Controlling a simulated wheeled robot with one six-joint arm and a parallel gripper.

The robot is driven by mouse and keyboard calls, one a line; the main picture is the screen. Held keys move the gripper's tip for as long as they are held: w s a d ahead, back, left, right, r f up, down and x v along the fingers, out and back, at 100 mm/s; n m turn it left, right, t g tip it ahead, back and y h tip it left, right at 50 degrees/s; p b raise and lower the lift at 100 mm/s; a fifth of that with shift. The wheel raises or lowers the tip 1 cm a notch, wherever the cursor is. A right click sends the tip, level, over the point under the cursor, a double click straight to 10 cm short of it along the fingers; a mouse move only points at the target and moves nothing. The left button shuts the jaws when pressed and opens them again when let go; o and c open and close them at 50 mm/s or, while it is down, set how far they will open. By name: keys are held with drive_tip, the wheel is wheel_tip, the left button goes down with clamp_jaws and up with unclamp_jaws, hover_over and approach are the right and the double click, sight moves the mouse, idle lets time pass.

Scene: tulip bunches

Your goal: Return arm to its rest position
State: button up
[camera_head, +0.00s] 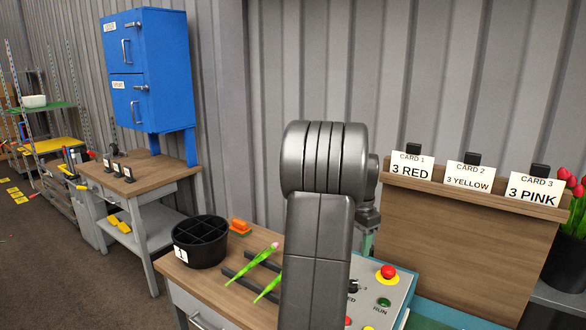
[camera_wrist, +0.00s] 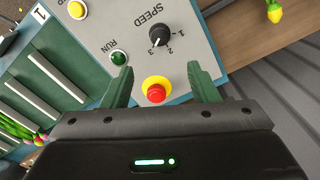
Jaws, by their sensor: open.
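My gripper (camera_wrist: 163,82) is open and empty in the wrist view, its two green fingers apart. Between and beyond the fingertips is the grey control panel (camera_wrist: 200,60) with its red stop button (camera_wrist: 156,92) on a yellow ring. I cannot tell whether the fingers touch the panel. In the head view my dark grey arm stands bent in the middle, and the gripper (camera_head: 367,244) shows only partly behind it, above the panel (camera_head: 398,278).
On the wooden table (camera_head: 215,283), left of my arm, stand a black divided bucket (camera_head: 200,254) and tulips (camera_head: 253,264) on dark rests. The card board (camera_head: 460,240) rises at right, beside red tulips (camera_head: 570,183). A blue cabinet (camera_head: 150,70) stands further left.

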wheel_tip(320, 180, down, 12)
drive_tip(key=shift+f, duration=0.25)
drive_tip(key=shift+f+p, duration=0.3)
drive_tip(key=shift+f, duration=0.1)
drive_tip(key=n, duration=0.5)
drive_tip(key=n+p, duration=0.1)
drive_tip(key=n, duration=0.4)
drive_tip(key=shift+r+n, duration=0.1)
drive_tip(key=shift+n, duration=0.2)
drive_tip(key=n+p, duration=0.1)
drive_tip(key=n, duration=0.4)
drive_tip(key=shift+a+n+p, duration=0.1)
drive_tip(key=shift+n+p, duration=0.2)
drive_tip(key=shift+p, duration=0.1)
drive_tip(key=shift+n+p, duration=0.85)
drive_tip(key=shift+n, duration=1.65)
drive_tip(key=shift+a, duration=0.1)
